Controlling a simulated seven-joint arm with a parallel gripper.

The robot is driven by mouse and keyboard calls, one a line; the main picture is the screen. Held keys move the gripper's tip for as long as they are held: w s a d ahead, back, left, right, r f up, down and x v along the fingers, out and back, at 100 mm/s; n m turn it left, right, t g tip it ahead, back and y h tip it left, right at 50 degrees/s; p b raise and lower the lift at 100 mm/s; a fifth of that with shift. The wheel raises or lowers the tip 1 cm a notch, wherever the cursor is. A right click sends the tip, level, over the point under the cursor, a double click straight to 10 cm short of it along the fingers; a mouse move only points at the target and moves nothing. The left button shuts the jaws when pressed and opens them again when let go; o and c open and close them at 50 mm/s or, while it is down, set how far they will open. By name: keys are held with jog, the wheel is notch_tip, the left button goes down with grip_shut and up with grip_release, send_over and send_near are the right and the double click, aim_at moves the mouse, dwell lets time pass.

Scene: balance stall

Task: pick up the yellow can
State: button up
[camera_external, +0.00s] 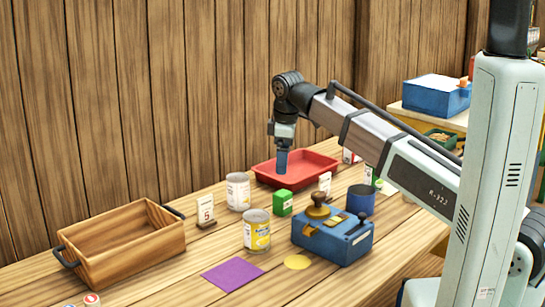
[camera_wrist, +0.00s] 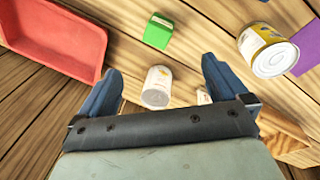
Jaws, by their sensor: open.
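The yellow can (camera_external: 257,231) stands upright on the wooden table, with a grey metal lid and a white and yellow label. In the wrist view the yellow can (camera_wrist: 268,50) is at the upper right, outside the span of my fingers. My gripper (camera_external: 281,168) hangs pointing down near the red tray's left end, behind the yellow can and above the table. In the wrist view my gripper (camera_wrist: 160,85) has its two blue fingers spread wide with nothing held. A white can (camera_wrist: 157,86) shows between the fingers, below them and apart.
The white can (camera_external: 238,191) and green box (camera_external: 283,203) stand close behind the yellow can. A blue scale-like device (camera_external: 345,245) is to its right. A purple sheet (camera_external: 232,274) and yellow disc (camera_external: 297,262) lie in front. A wooden crate (camera_external: 140,262) is at left, the red tray (camera_external: 325,165) behind.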

jog(key=n+g, duration=0.1)
jog(key=g, duration=0.1)
send_near(254, 213)
jog(key=shift+w+a+f+h, duration=0.15)
jog(key=shift+a+f+h, duration=0.05)
jog(key=shift+h, duration=0.1)
jog(key=shift+s+f, duration=0.1)
jog(key=shift+s, duration=0.15)
notch_tip(254, 213, down, 8)
jog(key=shift+f, duration=0.2)
jog(key=shift+s+d+f, duration=0.1)
jog(key=shift+s+f, duration=0.05)
jog(key=shift+f, duration=0.6)
jog(key=shift+s+d+f, duration=0.1)
jog(key=shift+f, duration=0.6)
jog(key=shift+s+d+f, duration=0.1)
jog(key=shift+s+f, duration=0.05)
jog(key=shift+f, duration=1)
jog(key=c, duration=1.4)
